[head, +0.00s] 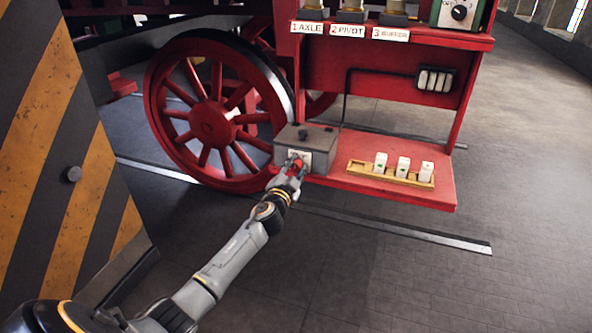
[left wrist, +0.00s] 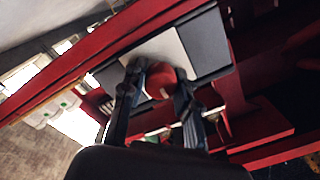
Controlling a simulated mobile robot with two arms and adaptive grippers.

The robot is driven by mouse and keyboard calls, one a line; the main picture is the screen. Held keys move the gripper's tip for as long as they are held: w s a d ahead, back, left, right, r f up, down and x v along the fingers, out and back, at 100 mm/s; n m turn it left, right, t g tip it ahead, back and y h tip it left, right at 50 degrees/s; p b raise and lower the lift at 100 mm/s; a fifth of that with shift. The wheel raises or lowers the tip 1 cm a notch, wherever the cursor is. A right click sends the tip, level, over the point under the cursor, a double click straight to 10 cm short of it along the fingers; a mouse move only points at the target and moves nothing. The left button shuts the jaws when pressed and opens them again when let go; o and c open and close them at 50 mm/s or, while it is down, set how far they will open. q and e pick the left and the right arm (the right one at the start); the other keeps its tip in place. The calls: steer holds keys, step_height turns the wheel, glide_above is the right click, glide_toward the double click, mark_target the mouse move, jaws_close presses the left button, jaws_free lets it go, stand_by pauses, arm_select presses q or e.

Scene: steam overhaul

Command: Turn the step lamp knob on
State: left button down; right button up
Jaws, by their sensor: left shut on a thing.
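A grey box (head: 309,136) stands at the left end of the red step (head: 400,192), with a white label plate on its front. A red knob (head: 297,163) sits at that plate; the lettering there is too small to read. My left gripper (head: 292,170) reaches up to the box front and is shut on the red knob. In the left wrist view the round red knob (left wrist: 160,82) shows between the two dark fingers, against the white plate (left wrist: 166,48) on the grey box (left wrist: 206,42). The knob's pointer direction cannot be told. My right gripper is not in view.
A yellow rack (head: 358,168) with several white pieces stands on the step. A large red spoked wheel (head: 211,124) is behind and left of the box. A striped panel (head: 55,150) stands at the left. A shelf above has labelled stations and a green dial box (head: 459,12).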

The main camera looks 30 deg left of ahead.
arm_select(q)
steer(key=m, duration=0.3)
steer(key=shift+m+b, duration=0.3)
steer(key=shift+m, duration=1.6)
steer(key=c, duration=1)
jaws_free()
steer(key=v, duration=1.2)
steer(key=shift+a+f, duration=0.1)
steer(key=shift+a, duration=0.05)
